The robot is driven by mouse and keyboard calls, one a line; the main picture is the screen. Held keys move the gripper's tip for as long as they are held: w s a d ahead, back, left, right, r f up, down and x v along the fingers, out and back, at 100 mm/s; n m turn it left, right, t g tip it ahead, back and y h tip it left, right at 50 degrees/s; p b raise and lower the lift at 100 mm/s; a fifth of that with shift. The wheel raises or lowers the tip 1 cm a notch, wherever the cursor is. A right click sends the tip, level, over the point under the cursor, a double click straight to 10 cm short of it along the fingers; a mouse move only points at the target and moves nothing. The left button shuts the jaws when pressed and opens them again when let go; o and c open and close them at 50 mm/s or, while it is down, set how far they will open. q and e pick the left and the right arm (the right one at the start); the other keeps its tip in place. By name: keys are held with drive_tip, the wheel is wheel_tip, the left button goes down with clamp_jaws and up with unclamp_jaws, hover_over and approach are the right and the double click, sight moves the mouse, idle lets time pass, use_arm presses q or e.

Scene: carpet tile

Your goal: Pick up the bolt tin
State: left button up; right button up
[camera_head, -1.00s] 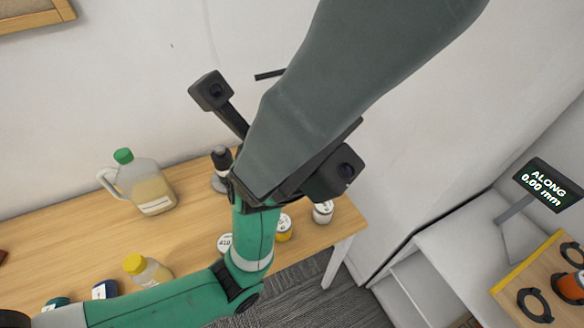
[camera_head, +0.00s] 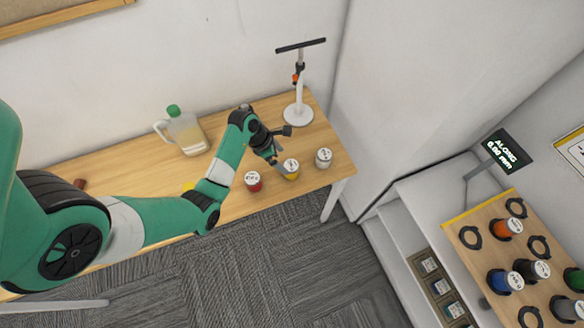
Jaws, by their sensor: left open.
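Several small tins with white labelled lids stand near the front right edge of the wooden table. The lid print is too small for me to tell which is the bolt tin. My right gripper is not in view.
A jug with a green cap (camera_head: 184,133) stands at the table's back. A white stand with a black crossbar (camera_head: 299,113) is at the back right. A pegboard-like rack (camera_head: 480,229) with rings and coloured tins is at the right, beside a sign (camera_head: 506,151).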

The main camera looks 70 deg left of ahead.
sight(289, 166)
use_arm(q)
drive_tip(key=b+x, duration=0.1)
drive_tip(key=x, duration=0.4)
drive_tip(key=b+x, duration=0.1)
drive_tip(key=x, duration=0.1)
drive_tip(key=b+x, duration=0.1)
drive_tip(key=x, duration=0.2)
drive_tip(key=shift+s+f, duration=0.1)
drive_tip(key=shift+s, duration=0.1)
clamp_jaws()
